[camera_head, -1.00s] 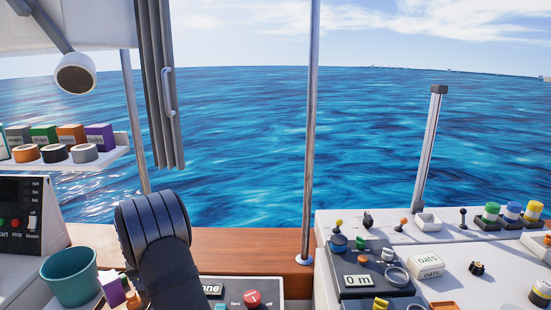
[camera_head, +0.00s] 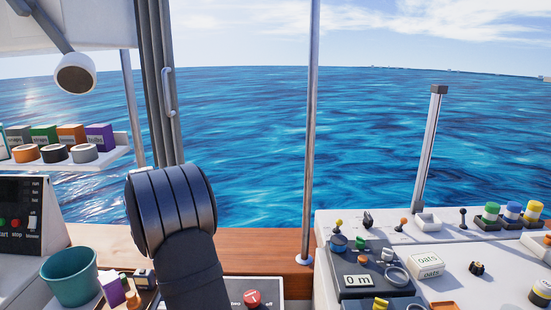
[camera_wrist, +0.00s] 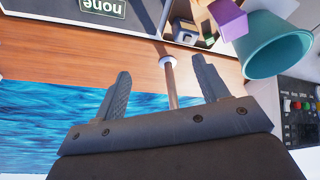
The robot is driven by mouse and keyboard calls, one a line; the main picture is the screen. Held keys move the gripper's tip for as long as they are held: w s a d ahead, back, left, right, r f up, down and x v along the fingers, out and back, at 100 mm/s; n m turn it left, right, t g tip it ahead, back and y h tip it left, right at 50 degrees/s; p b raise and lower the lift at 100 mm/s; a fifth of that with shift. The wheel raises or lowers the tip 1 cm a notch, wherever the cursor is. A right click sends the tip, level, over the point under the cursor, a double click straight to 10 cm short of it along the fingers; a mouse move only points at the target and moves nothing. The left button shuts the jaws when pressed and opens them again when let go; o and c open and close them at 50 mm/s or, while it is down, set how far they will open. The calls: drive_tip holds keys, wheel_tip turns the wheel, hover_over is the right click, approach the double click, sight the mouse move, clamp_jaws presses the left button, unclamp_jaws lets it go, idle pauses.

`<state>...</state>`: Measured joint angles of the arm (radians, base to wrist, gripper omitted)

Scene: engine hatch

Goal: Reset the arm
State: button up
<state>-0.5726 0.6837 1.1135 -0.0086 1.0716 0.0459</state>
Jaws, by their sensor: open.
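My arm rises in the lower left middle of the head view, its dark rounded link in front of the wooden ledge. My gripper (camera_wrist: 163,92) shows in the wrist view with its two grey fingers spread wide apart. Nothing is held between them. Behind the gap are a wooden surface and a thin metal post. The gripper's fingers are not visible in the head view.
A teal bucket (camera_head: 71,275) stands left of my arm, beside a purple box (camera_head: 112,289). A control panel with a red knob (camera_head: 252,298) lies to the right. A metal pole (camera_head: 310,150) stands at the ledge. A crowded console (camera_head: 465,250) fills the right.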

drive_tip(key=w+d+r+m, duration=0.1)
drive_tip(key=w+d, duration=0.3)
drive_tip(key=d, duration=0.3)
drive_tip(key=w+d+r+m, duration=0.2)
drive_tip(key=w+d, duration=0.2)
drive_tip(key=d, duration=0.4)
drive_tip(key=shift+d+r+h, duration=0.15)
drive_tip(key=shift+d+h, duration=0.15)
drive_tip(key=shift+h, duration=0.1)
